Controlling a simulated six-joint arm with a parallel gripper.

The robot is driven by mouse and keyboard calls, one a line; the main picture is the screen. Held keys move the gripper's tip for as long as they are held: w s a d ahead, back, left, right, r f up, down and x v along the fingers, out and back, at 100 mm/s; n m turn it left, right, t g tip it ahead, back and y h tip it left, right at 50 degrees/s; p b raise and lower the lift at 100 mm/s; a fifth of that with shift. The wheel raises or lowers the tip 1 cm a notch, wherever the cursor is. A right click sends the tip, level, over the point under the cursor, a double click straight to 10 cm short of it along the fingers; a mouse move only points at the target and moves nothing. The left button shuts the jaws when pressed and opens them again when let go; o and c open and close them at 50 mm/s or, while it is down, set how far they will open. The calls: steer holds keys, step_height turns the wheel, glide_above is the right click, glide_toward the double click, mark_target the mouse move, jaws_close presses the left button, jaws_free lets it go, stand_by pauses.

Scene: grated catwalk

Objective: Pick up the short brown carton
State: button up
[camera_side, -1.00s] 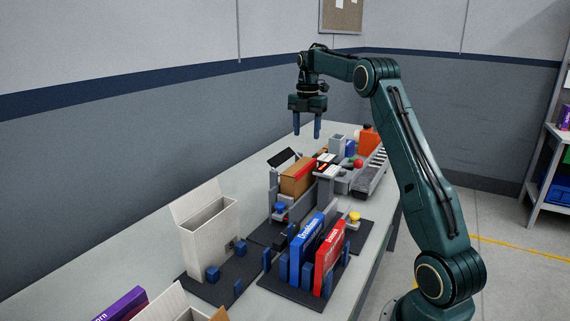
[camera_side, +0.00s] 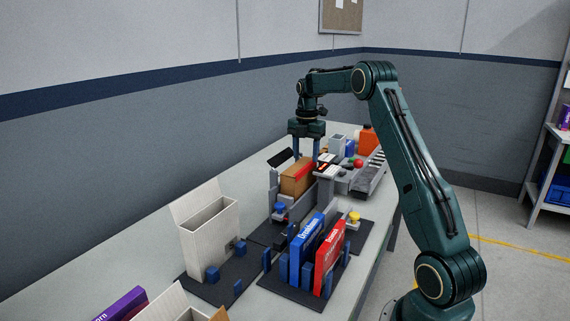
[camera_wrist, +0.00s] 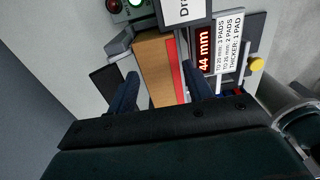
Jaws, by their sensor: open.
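The short brown carton (camera_side: 296,178) stands in a grey fixture on the table, with a red strip along one top edge. In the wrist view the carton (camera_wrist: 153,72) lies between the two blue fingers. My gripper (camera_side: 306,154) is open and points down, its fingertips close above the carton's far end in the side view. In the wrist view my gripper (camera_wrist: 162,88) has one finger to each side of the carton, with gaps visible. Whether the fingertips are below the carton's top is hard to tell.
A display reading 44 mm (camera_wrist: 204,50) and a printed card sit right of the carton. A blue box (camera_side: 306,243) and a red box (camera_side: 329,258) stand in a rack in front. A white open carton (camera_side: 209,232) stands at left.

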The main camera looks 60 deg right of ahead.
mark_target(305, 161)
steer(key=shift+f, duration=1.8)
steer(key=c, duration=0.9)
